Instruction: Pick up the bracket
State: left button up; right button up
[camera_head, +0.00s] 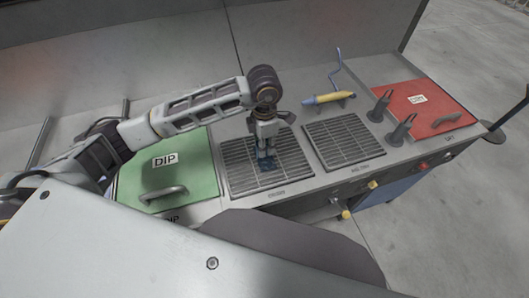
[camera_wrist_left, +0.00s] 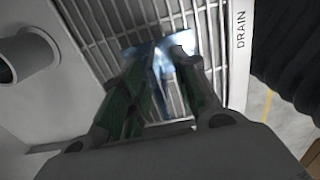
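The bracket (camera_head: 264,163) is a small bluish metal piece at the left grate (camera_head: 240,180) in the head view. My left gripper (camera_head: 266,150) points down at it from above. In the left wrist view the bracket (camera_wrist_left: 160,58) looks shiny blue and lies between the two fingertips of my left gripper (camera_wrist_left: 162,62), over the grate bars. The fingers lean inward on both sides of it and partly hide it. I cannot tell whether they press on it or whether it rests on the bars. My right gripper is not in view.
A green lid (camera_head: 195,165) marked DIP with a bar handle is left of the grate. A second grate (camera_head: 345,140), a yellow-handled tool (camera_head: 328,98), dark upright holders (camera_head: 398,130) and a red lid (camera_head: 425,105) are to the right. A grey wall stands behind.

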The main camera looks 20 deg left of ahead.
pick_arm(q)
jog(key=shift+f, duration=1)
jog(key=shift+c, duration=0.4)
grip_shut()
